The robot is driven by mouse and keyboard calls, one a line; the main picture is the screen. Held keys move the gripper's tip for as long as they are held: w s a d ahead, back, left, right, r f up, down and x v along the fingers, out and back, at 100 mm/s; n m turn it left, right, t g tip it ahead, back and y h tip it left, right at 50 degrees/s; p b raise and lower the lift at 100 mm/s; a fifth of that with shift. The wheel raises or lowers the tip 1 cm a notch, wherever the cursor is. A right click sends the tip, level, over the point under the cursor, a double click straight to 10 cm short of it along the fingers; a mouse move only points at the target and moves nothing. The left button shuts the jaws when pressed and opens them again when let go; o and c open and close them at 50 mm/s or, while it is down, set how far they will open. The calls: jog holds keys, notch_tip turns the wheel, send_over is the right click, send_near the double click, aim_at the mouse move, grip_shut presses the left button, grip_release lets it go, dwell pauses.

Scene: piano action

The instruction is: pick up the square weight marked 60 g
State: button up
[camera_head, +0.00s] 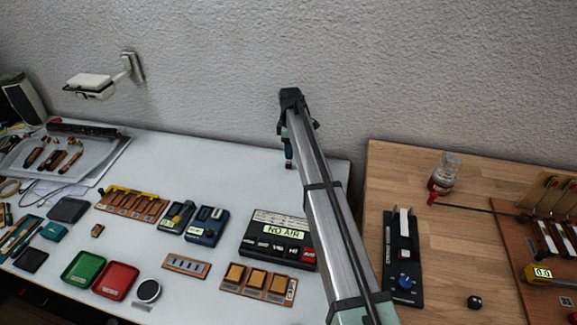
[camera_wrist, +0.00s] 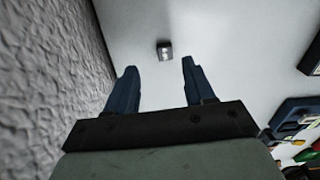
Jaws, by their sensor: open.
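A small dark square block (camera_wrist: 164,51) with a pale label lies on the white table in the wrist view. Its marking is too small to read, so I cannot tell that it says 60 g. My gripper (camera_wrist: 159,68) is open and empty, and the block shows just beyond and between its two fingertips, apart from them. In the head view my gripper (camera_head: 289,158) is above the far part of the white table near the wall. The block does not show there, perhaps hidden by my arm. Another small dark cube (camera_head: 474,302) sits on the wooden table; its mark is unreadable.
A black NO AIR box (camera_head: 279,238) stands nearer on the white table (camera_head: 215,165). Blue scales (camera_head: 207,226), a green tray (camera_head: 84,267) and a red tray (camera_head: 116,280) are left of it. The wall (camera_head: 220,80) rises close behind. The surface around the labelled block is clear.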

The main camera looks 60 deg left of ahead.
aim_at(290, 163)
jog(key=shift+s+d+f, duration=0.1)
jog(key=shift+d+f, duration=0.05)
jog(key=shift+f, duration=1.35)
jog(key=shift+s+d+f, duration=0.1)
jog(key=shift+f, duration=1.35)
jog(key=shift+c, duration=0.3)
grip_shut()
